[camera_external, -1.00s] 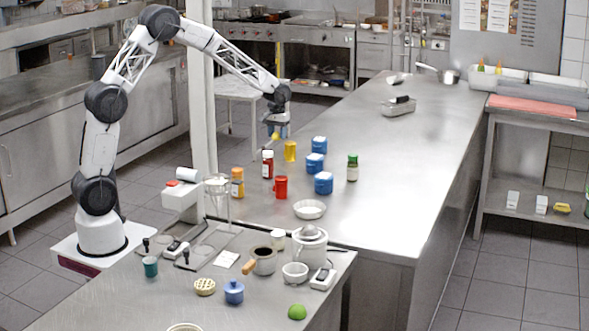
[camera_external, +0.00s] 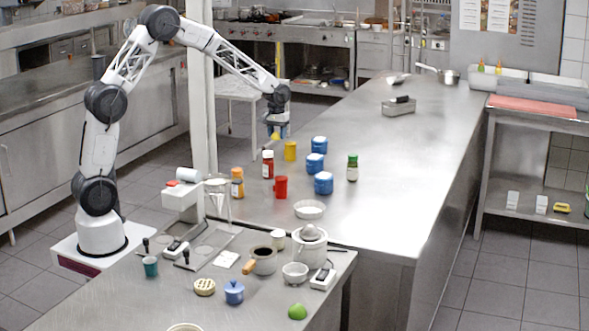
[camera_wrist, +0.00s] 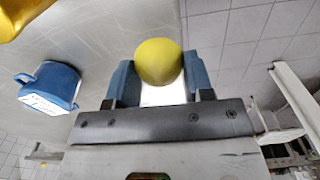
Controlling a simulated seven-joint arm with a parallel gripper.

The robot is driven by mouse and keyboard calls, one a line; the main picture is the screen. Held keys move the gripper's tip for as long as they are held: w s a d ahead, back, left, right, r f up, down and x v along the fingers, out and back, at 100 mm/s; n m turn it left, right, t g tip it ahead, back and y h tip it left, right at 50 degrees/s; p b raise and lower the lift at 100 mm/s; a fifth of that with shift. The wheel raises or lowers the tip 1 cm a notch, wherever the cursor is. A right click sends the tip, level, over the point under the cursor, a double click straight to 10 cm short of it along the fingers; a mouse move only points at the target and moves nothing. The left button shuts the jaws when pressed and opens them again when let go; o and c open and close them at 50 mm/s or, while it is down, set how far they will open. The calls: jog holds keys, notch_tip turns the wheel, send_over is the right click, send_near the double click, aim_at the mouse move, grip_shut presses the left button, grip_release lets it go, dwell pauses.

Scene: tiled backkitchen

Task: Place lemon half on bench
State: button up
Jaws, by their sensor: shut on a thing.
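The lemon half (camera_wrist: 159,61) is yellow and rounded. In the wrist view it sits between the two blue fingers of my gripper (camera_wrist: 160,82), which is shut on it. In the external view my gripper (camera_external: 276,132) is above the far left edge of the long steel bench (camera_external: 390,165), with the lemon half (camera_external: 275,136) a small yellow spot at its tip. The lemon half is apart from the bench top.
Near my gripper stand a yellow cup (camera_external: 290,151), a red-labelled jar (camera_external: 267,164), a red mug (camera_external: 281,187) and several blue mugs (camera_external: 315,163). A white bowl (camera_external: 309,209) lies closer. The bench's right side is mostly clear. A white pillar (camera_external: 202,90) rises left of my gripper.

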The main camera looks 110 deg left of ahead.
notch_tip(320, 180, up, 10)
jog(key=r, duration=0.1)
jog(key=w+d+m, duration=0.2)
jog(key=w+d, duration=0.5)
jog(key=w, duration=0.6)
jog(key=w+d+m, duration=0.3)
jog(key=w+d, duration=0.4)
jog(key=w, duration=0.5)
jog(key=w+d+m, duration=0.4)
jog(key=w+d, duration=1.4)
jog(key=d, duration=0.4)
jog(key=w+d+m, duration=0.2)
jog(key=w+d, duration=0.2)
jog(key=d, duration=0.7)
jog(key=w+d+m, duration=0.1)
jog(key=w+d, duration=0.3)
jog(key=d, duration=0.6)
jog(key=w+d+m, duration=0.2)
jog(key=w+d, duration=0.2)
jog(key=d, duration=0.7)
jog(key=d+m, duration=0.4)
jog(key=d, duration=2.5)
jog(key=shift+w+f, duration=0.25)
jog(key=shift+f, duration=1.2)
jog(key=shift+w+f, duration=0.2)
jog(key=shift+f, duration=1.2)
